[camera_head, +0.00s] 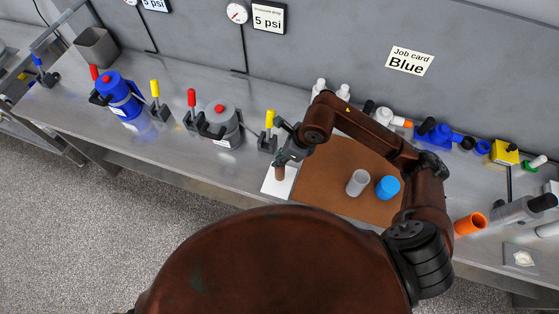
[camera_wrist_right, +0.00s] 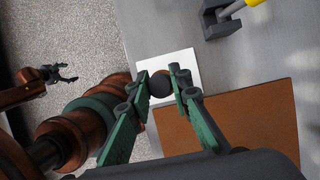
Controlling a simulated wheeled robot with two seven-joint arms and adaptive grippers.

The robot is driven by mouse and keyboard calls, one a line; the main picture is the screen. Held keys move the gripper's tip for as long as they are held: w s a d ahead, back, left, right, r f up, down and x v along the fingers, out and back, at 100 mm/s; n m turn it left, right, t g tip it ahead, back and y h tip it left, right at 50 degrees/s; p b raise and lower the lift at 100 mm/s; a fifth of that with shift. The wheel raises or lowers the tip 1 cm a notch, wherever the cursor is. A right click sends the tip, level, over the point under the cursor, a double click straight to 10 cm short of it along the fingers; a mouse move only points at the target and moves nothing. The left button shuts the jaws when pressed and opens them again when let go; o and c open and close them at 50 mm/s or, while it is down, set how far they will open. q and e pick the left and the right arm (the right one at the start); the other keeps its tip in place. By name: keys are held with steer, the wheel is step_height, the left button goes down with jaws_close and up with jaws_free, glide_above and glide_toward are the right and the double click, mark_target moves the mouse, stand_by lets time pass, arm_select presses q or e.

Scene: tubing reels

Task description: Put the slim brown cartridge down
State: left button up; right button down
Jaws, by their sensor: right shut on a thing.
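The slim brown cartridge (camera_head: 280,173) is upright in my right gripper (camera_head: 285,158), over the white sheet (camera_head: 269,186) on the bench. In the right wrist view its dark round end (camera_wrist_right: 160,84) sits between the fingertips of my right gripper (camera_wrist_right: 161,86), which are shut on it. The white sheet (camera_wrist_right: 182,61) lies beneath. I cannot tell whether the cartridge's lower end touches the sheet. My left gripper (camera_wrist_right: 66,73) is away over the floor in the right wrist view, fingers spread and empty; the head view does not show it.
Right of the sheet is a brown mat (camera_head: 335,181) with a clear cup (camera_head: 357,183) and a blue cup (camera_head: 387,187). A grey canister (camera_head: 222,125), a yellow-handled clamp (camera_head: 268,133) and a blue canister (camera_head: 120,96) stand left. An orange cup (camera_head: 469,224) is right.

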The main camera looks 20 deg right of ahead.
step_height(320, 180, down, 3)
steer(key=shift+w+f+p, duration=0.15)
steer(key=shift+p, duration=0.5)
steer(key=shift+d+f, duration=0.1)
steer(key=shift+f, duration=0.1)
steer(key=shift+w+f, duration=0.1)
steer(key=shift+f, duration=0.1)
steer(key=c, duration=1.8)
jaws_free()
steer(key=shift+o, duration=0.2)
